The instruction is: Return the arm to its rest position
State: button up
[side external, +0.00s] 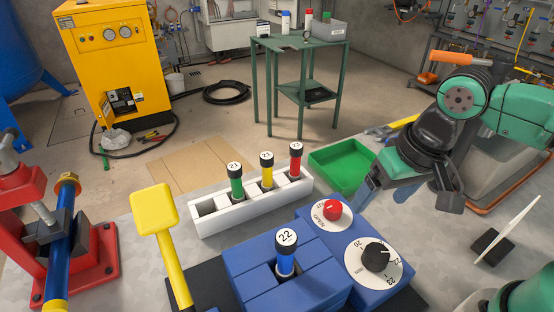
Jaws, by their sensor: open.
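My gripper (408,198) is at the right, above the bench, with its jaws open and nothing visible between them. It is to the right of the blue device and in front of the green tray (338,181). A blue tube (285,262) with a black cap marked 22 stands upright in the blue block (254,289), apart from my gripper. A green tube (236,187), a yellow tube (267,177) and a red tube (296,166) stand upright in the white rack (243,217) at the middle.
A red knob (333,210) and a black dial (376,257) sit on the blue device right of the block. A yellow paddle-shaped handle (153,210) rises at left, beside a red clamp (95,270). A white upright piece on a black base (492,247) stands at right.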

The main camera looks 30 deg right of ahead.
jog(key=w+d+r+n+t, duration=0.2)
jog(key=w+d+t, duration=0.2)
jog(key=d, duration=0.2)
jog(key=shift+t+h, duration=0.3)
